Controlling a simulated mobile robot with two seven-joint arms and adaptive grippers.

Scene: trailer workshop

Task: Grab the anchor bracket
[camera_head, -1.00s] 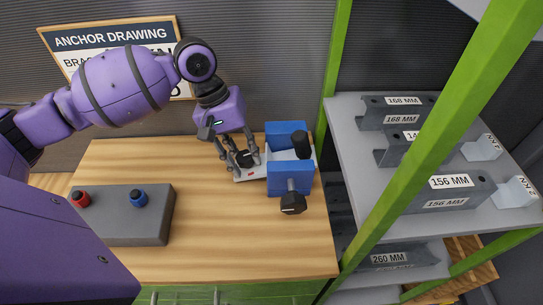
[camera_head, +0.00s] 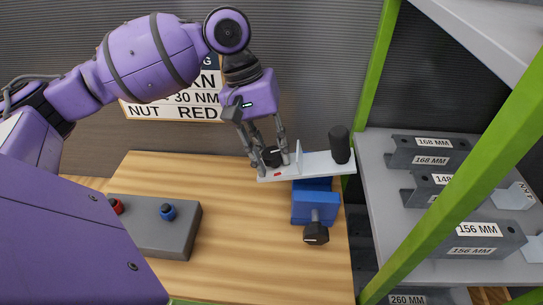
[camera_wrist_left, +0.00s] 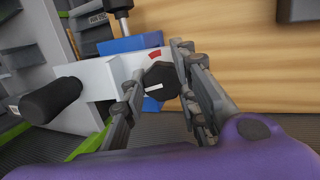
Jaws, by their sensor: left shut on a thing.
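The anchor bracket (camera_head: 314,164) is a light grey plate with a small upright wall, a black cylinder at its right end and a dark knob at its left end. My left gripper (camera_head: 271,160) is shut around the knob end, holding the bracket roughly level above the blue vise (camera_head: 318,206). The vise's rear part is hidden behind the bracket. In the left wrist view the fingers (camera_wrist_left: 158,80) are on both sides of the dark knob, and the bracket (camera_wrist_left: 101,76) extends left to the black cylinder. My right gripper does not show.
A grey box (camera_head: 176,235) with a red and a blue button lies on the wooden bench (camera_head: 245,225). The bench between box and vise is clear. A green-posted shelf (camera_head: 377,180) with labelled grey brackets (camera_head: 428,153) stands at the right. A sign (camera_head: 165,105) hangs behind my arm.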

